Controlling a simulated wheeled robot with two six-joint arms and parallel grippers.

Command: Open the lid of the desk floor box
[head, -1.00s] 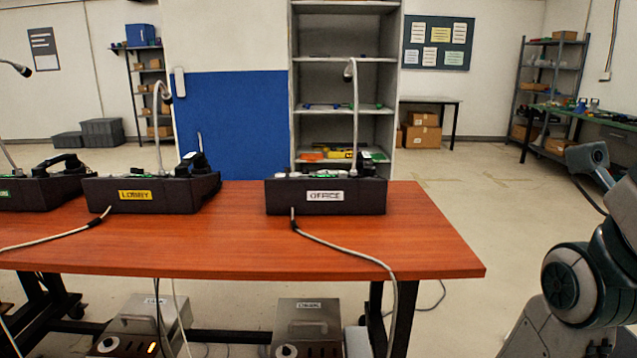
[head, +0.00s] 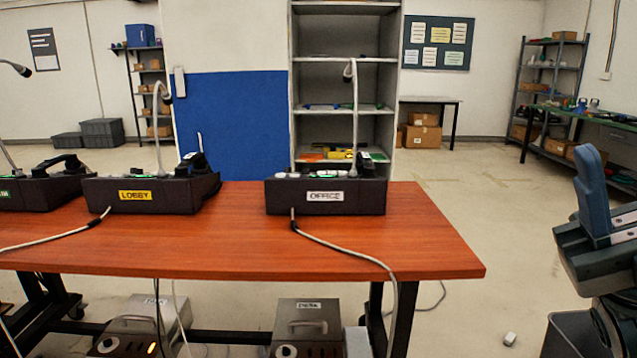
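Two grey metal boxes stand on the floor under the desk, one at left (head: 165,312) and one at right (head: 305,322). Each has a handle on top and a small label too blurred to read. Both lids look shut; the lower parts are cut off by the picture edge. The left box has a glowing orange light on its front. My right gripper (head: 589,168) is at the right edge, a blue-grey finger pointing up, right of the desk and apart from both boxes. Its opening cannot be made out.
The wooden desk (head: 440,262) carries the LOBBY phone (head: 150,208), the OFFICE phone (head: 325,210) and another phone at left. Cables hang over its front edge. A dark leg (head: 376,305) stands right of the boxes. A small white item (head: 510,338) lies on open floor.

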